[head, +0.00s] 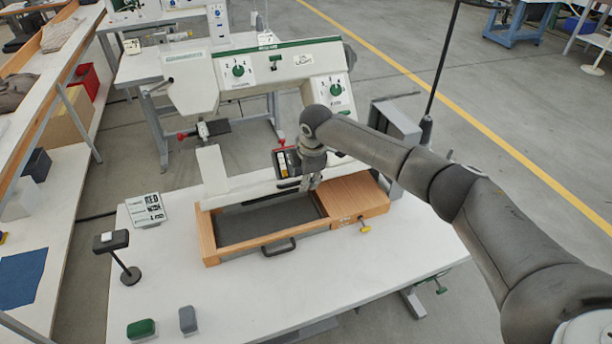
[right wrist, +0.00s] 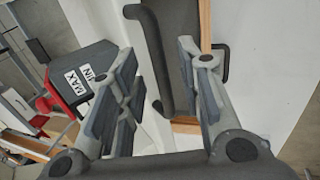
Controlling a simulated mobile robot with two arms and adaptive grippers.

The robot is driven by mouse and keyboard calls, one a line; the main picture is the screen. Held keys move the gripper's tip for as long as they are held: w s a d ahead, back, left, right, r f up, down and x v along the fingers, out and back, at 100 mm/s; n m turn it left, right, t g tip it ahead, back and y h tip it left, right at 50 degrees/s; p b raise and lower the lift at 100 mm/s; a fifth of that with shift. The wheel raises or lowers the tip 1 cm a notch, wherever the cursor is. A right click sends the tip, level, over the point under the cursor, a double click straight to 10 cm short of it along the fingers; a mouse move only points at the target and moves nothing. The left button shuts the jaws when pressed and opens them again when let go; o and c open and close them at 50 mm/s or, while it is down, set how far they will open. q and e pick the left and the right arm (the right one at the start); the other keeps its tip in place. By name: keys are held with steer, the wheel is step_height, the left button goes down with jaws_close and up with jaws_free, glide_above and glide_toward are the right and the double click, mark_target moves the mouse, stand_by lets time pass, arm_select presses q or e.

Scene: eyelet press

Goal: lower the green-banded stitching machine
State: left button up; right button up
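The green-banded stitching machine (head: 265,70) is white, with green dials and a green band along its top. Its head stands tilted up above the wooden-framed opening (head: 262,240) in the white table. A dark bar-shaped handle (right wrist: 152,65) shows between the fingers of my right gripper (right wrist: 157,58) in the right wrist view. The fingers are apart, one on each side of the bar, with visible gaps. In the head view my right gripper (head: 311,180) points down at the machine's lower edge, over the opening. My left gripper is not in view.
A dark box with a red part and MAX/MIN labels (right wrist: 85,78) is close beside the gripper. A small stand (head: 122,262) and two small blocks (head: 141,328) occupy the table's left side.

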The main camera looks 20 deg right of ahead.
jaws_close()
steer(key=shift+f, duration=0.15)
